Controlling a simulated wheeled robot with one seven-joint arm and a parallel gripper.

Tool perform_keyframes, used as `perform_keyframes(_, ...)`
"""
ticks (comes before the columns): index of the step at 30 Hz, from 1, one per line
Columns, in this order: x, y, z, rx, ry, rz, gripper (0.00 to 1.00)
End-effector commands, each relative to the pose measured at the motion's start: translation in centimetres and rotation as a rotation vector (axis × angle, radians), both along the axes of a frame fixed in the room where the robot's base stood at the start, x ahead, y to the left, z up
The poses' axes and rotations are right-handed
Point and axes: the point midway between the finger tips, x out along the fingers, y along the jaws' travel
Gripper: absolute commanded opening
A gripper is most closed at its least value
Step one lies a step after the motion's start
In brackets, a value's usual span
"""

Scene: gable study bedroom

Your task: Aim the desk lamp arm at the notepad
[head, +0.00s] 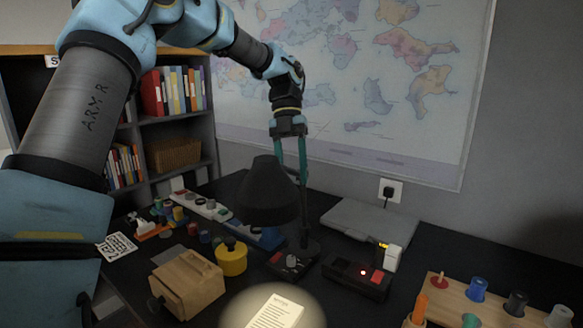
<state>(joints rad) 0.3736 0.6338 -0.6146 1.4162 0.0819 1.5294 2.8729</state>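The black desk lamp has a cone shade (268,192) tilted downward, with a thin post (305,222) rising from its base. Its light falls in a round bright pool over the notepad (274,314), a white lined sheet at the bottom edge of the view. My gripper (292,178) points straight down at the top of the lamp, beside the shade. Its two teal fingers stand apart, with a dark lamp part seeming to lie between their lower ends. The left fingertip is partly hidden by the shade, so I cannot tell whether they touch the lamp.
A wooden box (187,284) and a yellow pot (232,260) stand left of the lamp. A black device with a red light (356,278) and a closed laptop (362,220) lie right. A wooden rack (455,300) holds coloured items at lower right. A shelf (188,132) stands behind.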

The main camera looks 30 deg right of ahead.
Motion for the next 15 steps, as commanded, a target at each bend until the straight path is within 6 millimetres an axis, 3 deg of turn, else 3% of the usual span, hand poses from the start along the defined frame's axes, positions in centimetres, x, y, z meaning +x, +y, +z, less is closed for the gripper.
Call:
perform_keyframes(5, 0.7, -0.3, 1.4, -0.003, -0.002, 0.000, 0.50)
perform_keyframes(15, 3.3, -0.9, 7.3, -0.003, -0.002, 0.001, 0.50)
